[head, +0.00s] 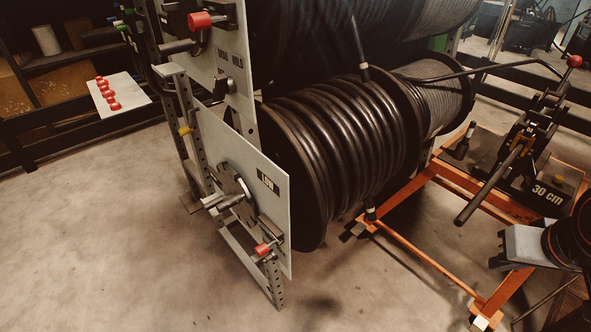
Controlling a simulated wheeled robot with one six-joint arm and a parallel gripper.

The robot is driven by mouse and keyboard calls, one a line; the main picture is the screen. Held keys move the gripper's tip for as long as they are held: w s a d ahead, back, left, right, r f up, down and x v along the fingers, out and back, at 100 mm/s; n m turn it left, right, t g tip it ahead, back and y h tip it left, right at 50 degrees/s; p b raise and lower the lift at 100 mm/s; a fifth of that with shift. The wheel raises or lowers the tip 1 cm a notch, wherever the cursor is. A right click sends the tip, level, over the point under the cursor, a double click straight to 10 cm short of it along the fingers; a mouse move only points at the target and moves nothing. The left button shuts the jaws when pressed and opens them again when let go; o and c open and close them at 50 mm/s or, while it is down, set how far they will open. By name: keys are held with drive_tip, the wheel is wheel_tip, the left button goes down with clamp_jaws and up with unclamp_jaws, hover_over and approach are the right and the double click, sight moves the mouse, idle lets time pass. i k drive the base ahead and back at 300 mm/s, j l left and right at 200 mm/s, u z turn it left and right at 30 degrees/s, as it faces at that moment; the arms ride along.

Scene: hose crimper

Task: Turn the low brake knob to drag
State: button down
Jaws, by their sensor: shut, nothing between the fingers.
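The low panel (240,160) is a pale plate marked LOW, on the reel stand at centre left. It carries a round hub (235,190) and a red-tipped lever (263,249) near its lower corner. Above it, a small dark knob (222,88) sits below the words DRAG and HOLD on the upper plate (228,45). The picture is too small to tell which mark the knob points to, or whether it is the low brake knob. My gripper (498,263) shows as a grey end at the right edge, shut and empty, far from both panels.
Hose reels (340,135) fill the middle behind the panels. An orange frame (425,255) with a lever tool (515,150) and a 30 cm block (550,192) stands at right. A white board with red pieces (122,91) is at upper left. The floor at lower left is clear.

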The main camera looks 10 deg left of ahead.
sight(271, 256)
drive_tip(key=u, duration=1.3)
drive_tip(key=k+j+z, duration=0.1)
drive_tip(key=k, duration=0.35)
drive_tip(key=j, duration=0.1)
